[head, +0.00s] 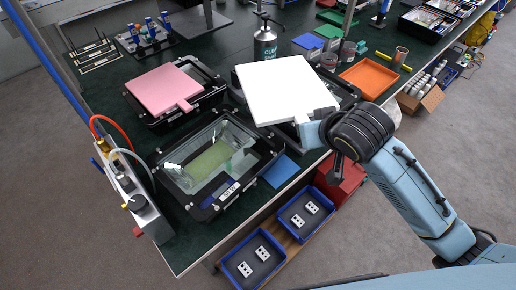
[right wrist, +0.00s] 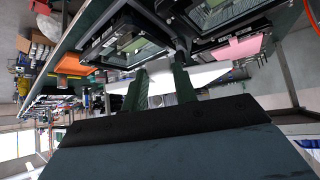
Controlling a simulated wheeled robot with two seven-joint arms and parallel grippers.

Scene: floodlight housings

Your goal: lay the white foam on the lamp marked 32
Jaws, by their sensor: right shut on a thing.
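The white foam (head: 286,88) is a flat square sheet with a small tab at its near right corner. My right gripper (head: 312,128) is shut on this tab. The foam also shows behind the fingers in the right wrist view (right wrist: 205,75). It covers most of a black-framed lamp (head: 349,96) at the back right; I cannot tell whether they touch. Another black-framed lamp (head: 255,165) stands uncovered in front, with a white label (head: 228,193) too small to read surely. My left gripper is not in view.
Pink foam (head: 163,89) lies on a third lamp at the left. A blue sheet (head: 281,171) lies beside the front lamp. A dark spray bottle (head: 265,42) stands behind the white foam. An orange tray (head: 369,78) is to the right. A valve box (head: 135,195) stands at the left edge.

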